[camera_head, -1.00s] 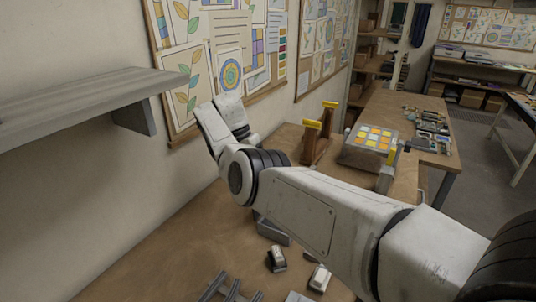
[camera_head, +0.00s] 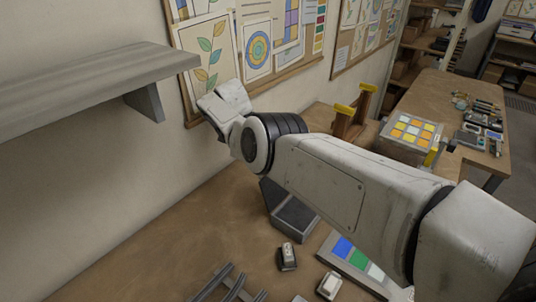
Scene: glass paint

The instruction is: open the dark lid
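A dark grey box-like thing (camera_head: 294,218) stands on the workbench just below my arm. A dark upright panel (camera_head: 272,193) shows at its left side and may be the dark lid, but I cannot tell whether it is raised or part of the wall. My arm crosses in front and hides its upper right part. The far end of my arm points up and left toward the wall, away from the box. No gripper fingers show in this view.
A panel with blue, green and white squares (camera_head: 356,262) lies right of the box. Small blocks (camera_head: 288,256) (camera_head: 329,285) and a dark rack (camera_head: 232,285) are in front. A grey shelf (camera_head: 90,82) juts from the left wall. Bare bench (camera_head: 165,255) lies left.

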